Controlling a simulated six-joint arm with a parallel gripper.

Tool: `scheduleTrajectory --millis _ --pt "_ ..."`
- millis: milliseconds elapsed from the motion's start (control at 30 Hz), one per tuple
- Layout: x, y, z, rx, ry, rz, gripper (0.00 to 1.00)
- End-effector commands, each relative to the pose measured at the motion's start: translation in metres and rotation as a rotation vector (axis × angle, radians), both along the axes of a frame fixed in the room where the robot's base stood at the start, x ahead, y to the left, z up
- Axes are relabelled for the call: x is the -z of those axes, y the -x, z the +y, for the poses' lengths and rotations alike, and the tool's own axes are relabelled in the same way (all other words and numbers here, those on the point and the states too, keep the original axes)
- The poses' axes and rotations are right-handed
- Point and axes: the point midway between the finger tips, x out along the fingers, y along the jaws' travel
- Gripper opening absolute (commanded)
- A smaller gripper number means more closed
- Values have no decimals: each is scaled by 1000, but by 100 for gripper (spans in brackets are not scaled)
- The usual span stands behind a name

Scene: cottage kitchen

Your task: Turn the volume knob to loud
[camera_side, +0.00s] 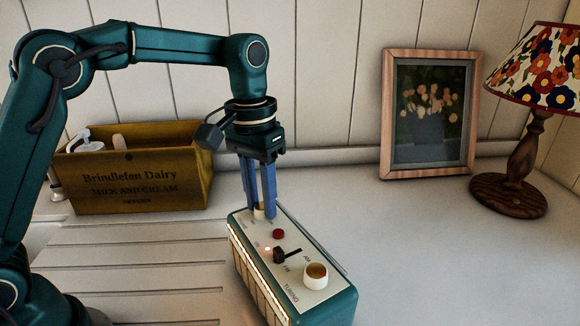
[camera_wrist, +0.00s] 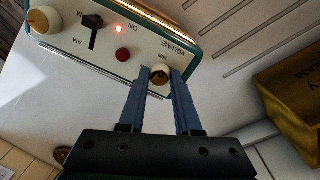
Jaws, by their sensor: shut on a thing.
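The radio (camera_side: 330,304) is a teal box with a cream top panel, standing on the counter. In the side view the volume knob (camera_side: 259,212) is partly hidden behind my fingers. My gripper (camera_wrist: 159,80) points down at the far end of the panel, its blue fingers shut on the volume knob, one on each side. My gripper also shows in the side view (camera_side: 259,214). The knob's pointer mark cannot be made out.
The panel also has a red button (camera_side: 278,233), a lit red lamp by ON, a black AM/FM switch (camera_side: 280,255) and a tuning knob (camera_side: 316,275). A wooden dairy crate (camera_side: 140,190) stands left, a framed picture (camera_side: 386,120) and lamp (camera_side: 508,195) right. The right counter is clear.

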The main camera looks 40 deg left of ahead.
Motion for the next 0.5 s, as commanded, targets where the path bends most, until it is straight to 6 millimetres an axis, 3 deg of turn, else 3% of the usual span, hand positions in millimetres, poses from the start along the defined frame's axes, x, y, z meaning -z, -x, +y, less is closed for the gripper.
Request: scheduleTrajectory --millis 500 --pt "0 -2 -1 492 0 -5 0"
